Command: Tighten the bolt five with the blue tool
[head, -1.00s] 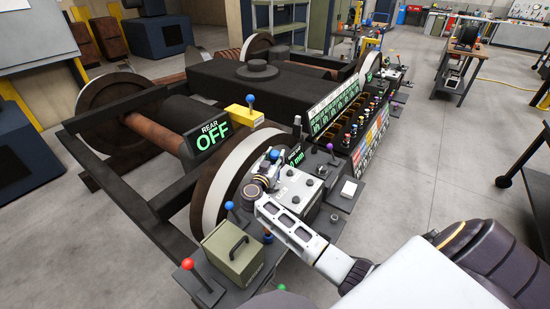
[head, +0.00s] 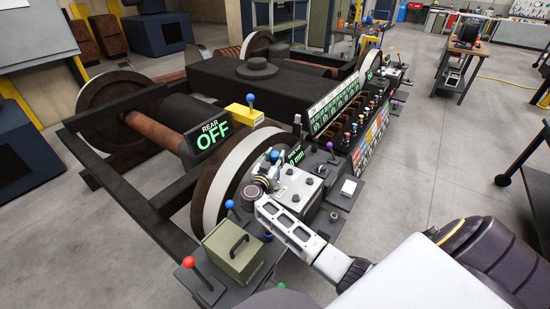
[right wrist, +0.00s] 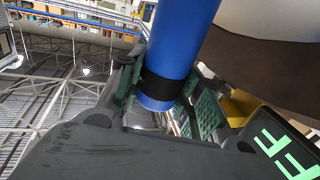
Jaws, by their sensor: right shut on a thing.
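My right gripper (head: 264,174) is low at the near wheel, beside the grey control box. In the right wrist view its green-padded fingers (right wrist: 164,92) are shut around a thick blue cylinder with a black band, which looks like the blue tool (right wrist: 183,45). The tool's far end runs out of the top of that view. In the head view a blue spot shows just above the gripper, but I cannot tell whether it is the tool or a lever knob. I cannot make out bolt five. My left gripper is not in view.
A near wheel (head: 208,190) and a sign reading REAR OFF (head: 212,137) stand left of my right gripper. An olive box (head: 232,250) and a red-knobbed lever (head: 198,273) are in front. A rack of coloured handles (head: 366,118) stands behind.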

